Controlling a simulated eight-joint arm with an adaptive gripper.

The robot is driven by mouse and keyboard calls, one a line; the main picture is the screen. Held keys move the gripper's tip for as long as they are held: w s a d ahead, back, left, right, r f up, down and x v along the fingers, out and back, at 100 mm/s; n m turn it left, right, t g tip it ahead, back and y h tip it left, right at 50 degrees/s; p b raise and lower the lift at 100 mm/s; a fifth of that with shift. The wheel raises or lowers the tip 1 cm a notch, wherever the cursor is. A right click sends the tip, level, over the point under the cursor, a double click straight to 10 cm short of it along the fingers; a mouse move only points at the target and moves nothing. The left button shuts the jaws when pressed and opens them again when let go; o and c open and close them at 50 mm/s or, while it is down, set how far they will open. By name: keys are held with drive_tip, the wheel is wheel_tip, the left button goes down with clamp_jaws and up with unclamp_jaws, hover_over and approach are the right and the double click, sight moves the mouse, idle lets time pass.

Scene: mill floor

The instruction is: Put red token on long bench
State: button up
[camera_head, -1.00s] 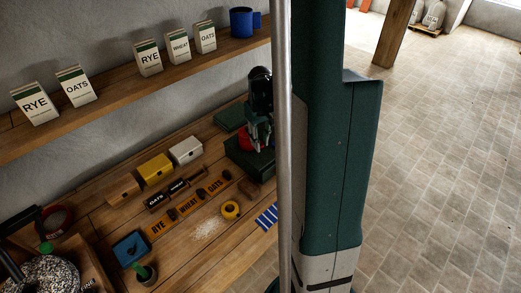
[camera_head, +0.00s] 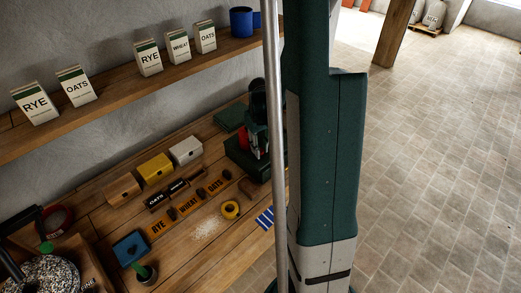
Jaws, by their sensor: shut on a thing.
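The long bench (camera_head: 212,258) is the wooden worktop running from lower left to the middle, below a wall shelf. My gripper (camera_head: 257,146) is over its far right part, at the dark green boxy device, partly hidden by a grey pole and my own green and white arm. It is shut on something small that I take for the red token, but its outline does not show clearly. A red patch (camera_head: 244,138) shows just left of the jaws; I cannot tell whether it is the token or part of the device behind.
The dark green device (camera_head: 240,158) stands close around my gripper. Yellow (camera_head: 155,168) and white (camera_head: 186,150) boxes, label plates, a yellow ring (camera_head: 230,209) and a blue striped cloth (camera_head: 265,218) lie on the bench. Bare wood shows along its front.

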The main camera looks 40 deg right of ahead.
drive_tip(key=shift+f, duration=0.3)
drive_tip(key=shift+f, duration=0.2)
drive_tip(key=o, duration=0.7)
drive_tip(key=shift+r, duration=0.25)
drive_tip(key=shift+r, duration=5.95)
